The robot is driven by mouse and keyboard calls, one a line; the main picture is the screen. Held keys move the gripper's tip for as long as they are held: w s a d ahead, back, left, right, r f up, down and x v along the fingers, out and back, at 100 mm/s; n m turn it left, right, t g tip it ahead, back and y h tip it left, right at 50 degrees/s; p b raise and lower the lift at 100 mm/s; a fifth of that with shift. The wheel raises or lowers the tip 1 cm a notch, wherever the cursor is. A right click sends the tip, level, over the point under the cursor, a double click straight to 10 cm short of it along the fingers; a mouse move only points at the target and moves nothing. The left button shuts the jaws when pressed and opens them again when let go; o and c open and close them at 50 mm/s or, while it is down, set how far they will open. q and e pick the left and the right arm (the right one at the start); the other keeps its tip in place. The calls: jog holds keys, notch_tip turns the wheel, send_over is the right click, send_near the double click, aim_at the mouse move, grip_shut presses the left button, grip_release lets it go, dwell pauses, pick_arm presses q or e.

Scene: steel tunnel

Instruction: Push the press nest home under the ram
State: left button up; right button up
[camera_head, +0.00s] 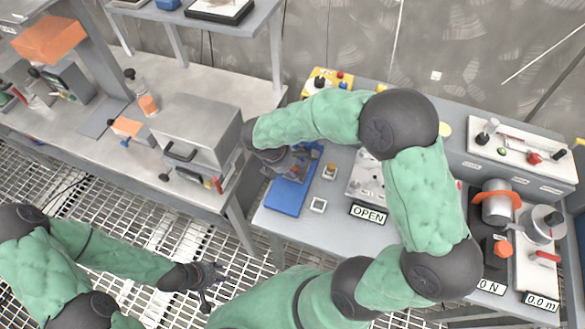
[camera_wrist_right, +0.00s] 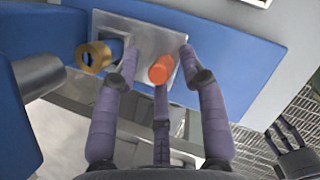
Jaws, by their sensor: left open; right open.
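In the right wrist view a flat grey metal plate, which looks like the press nest (camera_wrist_right: 142,35), lies on a blue base (camera_wrist_right: 245,55). An orange knob (camera_wrist_right: 161,69) stands on the plate. A brass ring (camera_wrist_right: 95,57) sits at its left edge, and a grey cylinder, perhaps the ram (camera_wrist_right: 38,75), shows further left. My right gripper (camera_wrist_right: 148,62) is open, its fingers spread around the knob; contact cannot be told. In the head view my right gripper (camera_head: 285,162) is over the blue base (camera_head: 287,197), hiding most of the nest. My left gripper (camera_head: 208,282) is open and empty above the floor grating.
A sign reading OPEN (camera_head: 368,214) stands right of the blue base on the grey bench (camera_head: 300,233). A grey box with a handle (camera_head: 196,125) stands on the left bench. Gauges and fixtures crowd the right. My right arm hides part of the bench.

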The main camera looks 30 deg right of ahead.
grip_shut()
jog(key=shift+w+d+p, duration=0.1)
jog(key=shift+d+p, duration=0.05)
jog(key=shift+p, duration=0.35)
grip_release()
jog(key=shift+a+r, duration=0.2)
jog(key=shift+r, duration=0.35)
jog(key=v, duration=1)
jog(key=shift+a+r, duration=0.2)
jog(key=shift+r, duration=0.1)
